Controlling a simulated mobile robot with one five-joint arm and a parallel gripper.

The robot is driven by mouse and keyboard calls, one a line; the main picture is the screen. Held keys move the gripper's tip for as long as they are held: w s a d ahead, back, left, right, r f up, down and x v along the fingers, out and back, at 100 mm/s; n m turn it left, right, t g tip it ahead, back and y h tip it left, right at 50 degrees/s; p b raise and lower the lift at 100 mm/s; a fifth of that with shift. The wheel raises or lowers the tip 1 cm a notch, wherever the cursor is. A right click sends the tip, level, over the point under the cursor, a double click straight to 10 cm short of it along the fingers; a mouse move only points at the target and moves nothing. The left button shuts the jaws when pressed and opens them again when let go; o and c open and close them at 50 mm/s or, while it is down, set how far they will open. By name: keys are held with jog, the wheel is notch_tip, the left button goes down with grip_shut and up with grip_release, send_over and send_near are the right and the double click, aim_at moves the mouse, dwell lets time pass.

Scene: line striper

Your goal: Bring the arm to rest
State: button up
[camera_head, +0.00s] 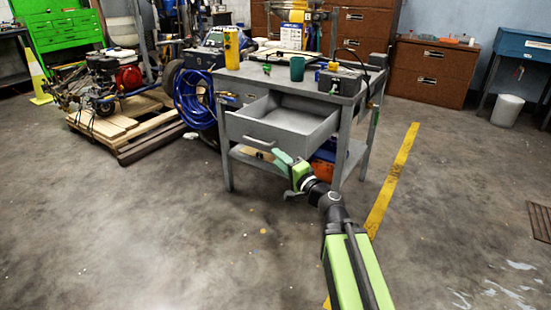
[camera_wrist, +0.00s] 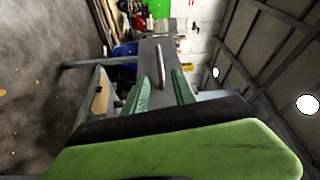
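The handle also shows in the head view (camera_head: 258,141), left of my gripper. The drawer stands open and its visible inside looks empty.
A wooden pallet with a machine (camera_head: 118,85) lies further left. The floor in front is clear, with a yellow line (camera_head: 392,180) at right.

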jog(key=shift+d, duration=0.1)
jog(key=s+f+n+g+h+p, duration=0.2)
jog(key=s+f+n+g, duration=0.25)
jog(key=f, duration=0.25)
jog(key=s+f+n+g+h+p, duration=0.1)
jog(key=s+f+n+g+p, duration=0.1)
jog(key=s+f+n+g, duration=0.4)
jog(key=s+d+f+g+h, duration=0.5)
jog(key=s+d+f+h, duration=0.3)
jog(key=d, duration=0.3)
notch_tip(320, 180, up, 38)
jog(key=s+d+m+p, duration=0.1)
jog(key=p, duration=3.7)
jog(key=shift+s+f+y, duration=0.25)
jog(key=shift+s+y, duration=0.05)
jog(key=shift+y, duration=0.1)
